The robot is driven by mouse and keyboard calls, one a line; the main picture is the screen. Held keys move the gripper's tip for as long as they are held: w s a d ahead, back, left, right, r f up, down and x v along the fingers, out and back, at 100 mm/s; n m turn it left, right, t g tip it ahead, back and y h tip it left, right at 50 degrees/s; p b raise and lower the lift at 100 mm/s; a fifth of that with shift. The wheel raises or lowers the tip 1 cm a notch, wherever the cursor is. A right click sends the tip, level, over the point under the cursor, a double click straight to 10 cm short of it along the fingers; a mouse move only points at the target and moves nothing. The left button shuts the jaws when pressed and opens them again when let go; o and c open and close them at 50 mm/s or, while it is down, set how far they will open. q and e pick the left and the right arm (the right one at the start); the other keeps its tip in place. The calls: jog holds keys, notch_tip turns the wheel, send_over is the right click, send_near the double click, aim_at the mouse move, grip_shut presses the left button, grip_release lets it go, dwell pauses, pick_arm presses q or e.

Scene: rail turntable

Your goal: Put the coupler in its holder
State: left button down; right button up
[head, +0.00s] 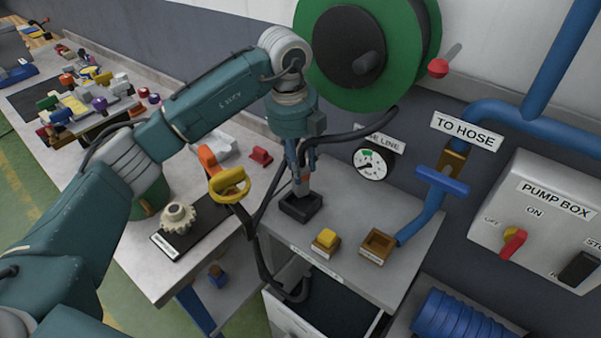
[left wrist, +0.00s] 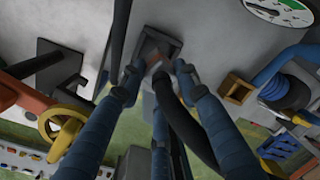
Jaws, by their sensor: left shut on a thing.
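My left gripper (head: 301,184) points down just above a black square holder (head: 288,207) on the grey bench. It is shut on the coupler, mostly hidden in the head view; a small orange-brown part shows between the fingers. In the left wrist view, the fingers (left wrist: 158,72) straddle the brownish coupler (left wrist: 153,61) at the end of a black hose (left wrist: 180,120). The coupler's tip overlaps the opening of the black holder (left wrist: 172,42); I cannot tell how deep it sits. My right gripper is not in view.
A green hose reel (head: 425,50) hangs behind the arm. A yellow button block (head: 326,240) and a wooden socket (head: 379,246) stand right of the holder. A yellow handwheel (head: 230,183) and a gear (head: 178,218) are left. A blue valve handle (head: 442,181) is right.

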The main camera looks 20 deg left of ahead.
pick_arm(q)
jog(key=shift+a+f, duration=0.1)
jog(key=shift+f, duration=0.6)
notch_tip(320, 180, down, 2)
jog(key=shift+s+f+p, duration=0.15)
jog(key=shift+p, duration=0.7)
jog(key=shift+w+f+p, duration=0.25)
jog(key=shift+f+p, duration=0.3)
jog(key=shift+f, duration=0.25)
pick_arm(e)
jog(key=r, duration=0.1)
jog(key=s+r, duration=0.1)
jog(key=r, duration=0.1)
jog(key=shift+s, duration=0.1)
pick_arm(q)
jog(key=shift+f, duration=0.1)
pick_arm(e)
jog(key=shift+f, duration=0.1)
pick_arm(q)
jog(key=c, duration=1.7)
grip_release()
jog(key=shift+f+b, duration=0.1)
jog(key=shift+b, duration=0.2)
jog(key=o, duration=0.4)
jog(key=shift+o, duration=0.2)
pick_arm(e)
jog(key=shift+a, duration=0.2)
